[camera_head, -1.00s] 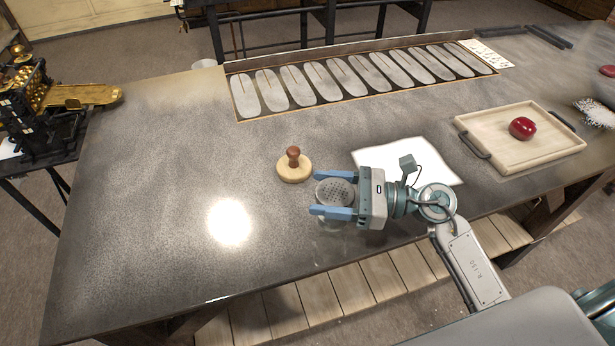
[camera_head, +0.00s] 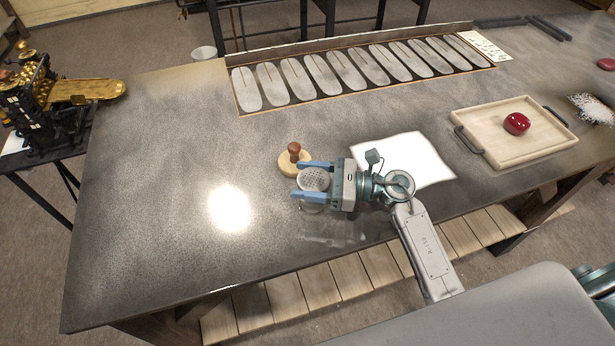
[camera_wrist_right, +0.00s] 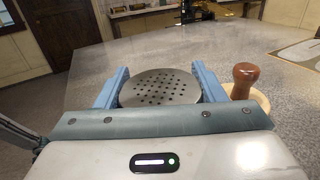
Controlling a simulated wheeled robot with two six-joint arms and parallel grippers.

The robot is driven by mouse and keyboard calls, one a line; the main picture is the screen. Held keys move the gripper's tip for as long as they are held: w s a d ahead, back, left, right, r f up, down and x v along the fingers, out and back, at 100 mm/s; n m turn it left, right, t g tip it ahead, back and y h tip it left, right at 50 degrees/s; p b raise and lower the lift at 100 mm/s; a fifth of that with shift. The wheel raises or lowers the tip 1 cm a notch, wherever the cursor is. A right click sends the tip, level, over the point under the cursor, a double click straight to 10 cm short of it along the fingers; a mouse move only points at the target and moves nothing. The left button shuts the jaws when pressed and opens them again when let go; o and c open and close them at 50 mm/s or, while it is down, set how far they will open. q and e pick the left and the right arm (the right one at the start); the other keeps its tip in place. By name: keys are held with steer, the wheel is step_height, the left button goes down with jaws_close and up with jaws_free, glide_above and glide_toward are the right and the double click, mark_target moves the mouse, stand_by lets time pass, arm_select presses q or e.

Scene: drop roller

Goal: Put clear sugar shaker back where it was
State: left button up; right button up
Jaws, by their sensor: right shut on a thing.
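The clear sugar shaker (camera_head: 314,181) has a round metal lid with holes. It is between the blue fingers of my right gripper (camera_head: 308,182), which is shut on it. In the right wrist view the shaker's perforated lid (camera_wrist_right: 160,87) fills the space between the two fingers. Its clear body is mostly hidden below the lid, and I cannot tell whether its base touches the table. The shaker is just in front of a round wooden disc with a brown knob (camera_head: 293,158). My left gripper is not in view.
The grey table (camera_head: 160,200) is clear to the left. A white sheet (camera_head: 420,165) lies right of the gripper. A wooden tray (camera_head: 500,150) with a red round object (camera_head: 516,124) is farther right. A dark board with several pale ovals (camera_head: 350,70) lies at the back.

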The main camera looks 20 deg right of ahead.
steer(key=shift+f, duration=0.15)
steer(key=o, duration=1.1)
steer(key=shift+o, duration=0.2)
steer(key=shift+r, duration=0.2)
steer(key=b+v, duration=0.5)
steer(key=v, duration=0.6)
steer(key=shift+s+d+r, duration=0.1)
steer(key=shift+s+d, duration=0.15)
steer(key=shift+d, duration=0.2)
